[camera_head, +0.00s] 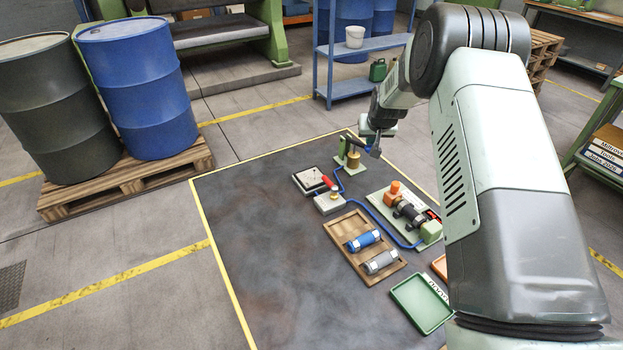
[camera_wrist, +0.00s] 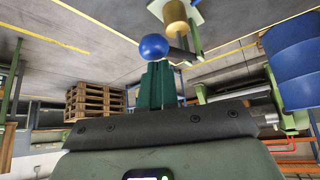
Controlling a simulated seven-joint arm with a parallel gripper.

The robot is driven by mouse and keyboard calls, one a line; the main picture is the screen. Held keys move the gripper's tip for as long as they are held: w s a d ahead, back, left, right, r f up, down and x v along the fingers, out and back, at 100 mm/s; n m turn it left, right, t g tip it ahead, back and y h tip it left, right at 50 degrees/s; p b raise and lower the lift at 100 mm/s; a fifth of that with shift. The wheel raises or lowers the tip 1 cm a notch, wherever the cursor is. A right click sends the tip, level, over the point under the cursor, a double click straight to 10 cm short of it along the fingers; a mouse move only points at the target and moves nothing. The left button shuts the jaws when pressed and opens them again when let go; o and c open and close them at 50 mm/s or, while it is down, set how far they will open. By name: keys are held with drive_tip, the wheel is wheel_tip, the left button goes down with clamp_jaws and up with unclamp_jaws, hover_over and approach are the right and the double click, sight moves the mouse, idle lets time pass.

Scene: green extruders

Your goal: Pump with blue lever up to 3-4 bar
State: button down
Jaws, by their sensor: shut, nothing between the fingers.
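The pump is a small green stand with a brass cylinder (camera_head: 353,160) on the dark mat. In the wrist view the brass cylinder (camera_wrist: 177,14) shows at the top, with a dark rod beside it. The lever's blue ball knob (camera_wrist: 154,47) is directly in front of my fingertips; I cannot tell whether they touch it. My gripper (camera_wrist: 156,66) has its green fingers together, with nothing between them. No pressure reading is legible.
A green fixture plate (camera_head: 384,212), a wooden tray (camera_head: 340,232) with two cylinders and a green tray (camera_head: 403,311) lie nearer. The mat's left is clear.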

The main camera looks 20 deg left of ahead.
sight(370, 148)
drive_tip(key=shift+f, duration=2.4)
drive_tip(key=shift+r, duration=2.35)
